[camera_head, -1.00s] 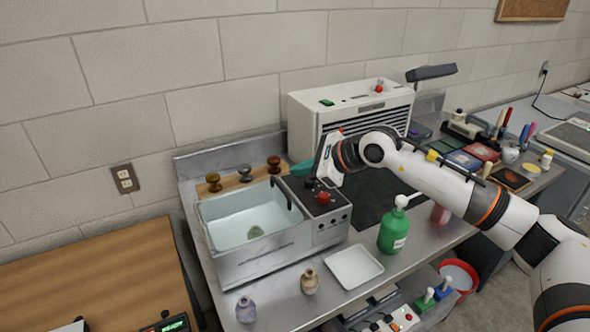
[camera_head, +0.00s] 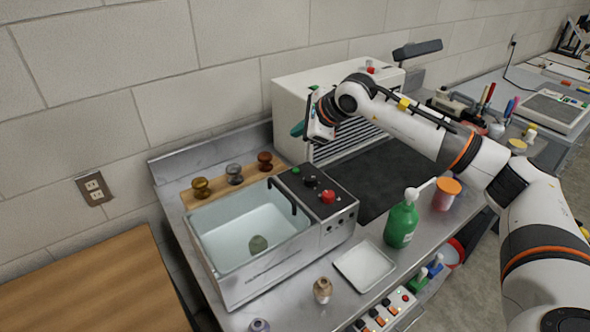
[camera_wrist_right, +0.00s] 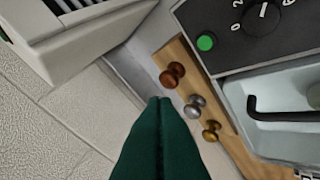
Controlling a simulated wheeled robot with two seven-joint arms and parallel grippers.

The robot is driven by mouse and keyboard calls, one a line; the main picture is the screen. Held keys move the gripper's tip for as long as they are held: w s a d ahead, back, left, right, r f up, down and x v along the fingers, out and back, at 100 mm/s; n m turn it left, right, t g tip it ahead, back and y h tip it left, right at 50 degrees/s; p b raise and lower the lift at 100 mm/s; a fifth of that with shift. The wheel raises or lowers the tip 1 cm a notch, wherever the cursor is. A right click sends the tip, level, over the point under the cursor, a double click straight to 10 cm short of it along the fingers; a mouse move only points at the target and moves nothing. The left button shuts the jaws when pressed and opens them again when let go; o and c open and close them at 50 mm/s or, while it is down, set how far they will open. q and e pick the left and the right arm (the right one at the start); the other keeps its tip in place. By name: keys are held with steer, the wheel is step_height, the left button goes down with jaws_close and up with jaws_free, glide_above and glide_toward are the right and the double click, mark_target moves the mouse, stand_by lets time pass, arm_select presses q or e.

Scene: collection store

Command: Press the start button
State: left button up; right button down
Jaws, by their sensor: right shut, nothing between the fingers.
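A round green button (camera_head: 295,170) sits at the back of the black control panel (camera_head: 343,203) beside the water basin, near a black dial (camera_head: 311,181) and a red knob (camera_head: 328,196). The green button (camera_wrist_right: 205,43) and the numbered dial (camera_wrist_right: 262,14) also show in the right wrist view. My right gripper (camera_head: 297,130) is shut and empty, its teal fingers raised above and behind the panel, apart from the button. In the right wrist view the closed fingertips (camera_wrist_right: 160,100) appear left of and below the button. My left gripper is not in view.
A wooden strip with copper (camera_head: 265,161), grey (camera_head: 234,173) and brass (camera_head: 201,187) knobs lies behind the basin (camera_head: 222,238). A white louvred box (camera_head: 290,100) stands close behind my right gripper. A green pump bottle (camera_head: 401,222) and white tray (camera_head: 364,267) are in front.

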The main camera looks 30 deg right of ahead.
step_height(320, 180, down, 3)
steer(key=b, duration=0.4)
glide_above(299, 174)
step_height(299, 174, down, 5)
steer(key=shift+r, duration=0.15)
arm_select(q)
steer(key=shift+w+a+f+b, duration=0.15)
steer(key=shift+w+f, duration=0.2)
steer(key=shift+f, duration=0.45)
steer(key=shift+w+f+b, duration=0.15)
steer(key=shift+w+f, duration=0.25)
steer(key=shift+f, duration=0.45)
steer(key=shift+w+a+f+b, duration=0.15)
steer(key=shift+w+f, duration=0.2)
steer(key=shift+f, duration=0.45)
arm_select(e)
steer(key=shift+d+f, duration=0.1)
steer(key=shift+f, duration=0.35)
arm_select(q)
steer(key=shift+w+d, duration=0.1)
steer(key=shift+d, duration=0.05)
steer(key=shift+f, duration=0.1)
arm_select(e)
steer(key=shift+f, duration=0.1)
arm_select(q)
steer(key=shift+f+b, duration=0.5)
steer(key=shift+b, duration=0.1)
arm_select(e)
steer(key=shift+f, duration=0.3)
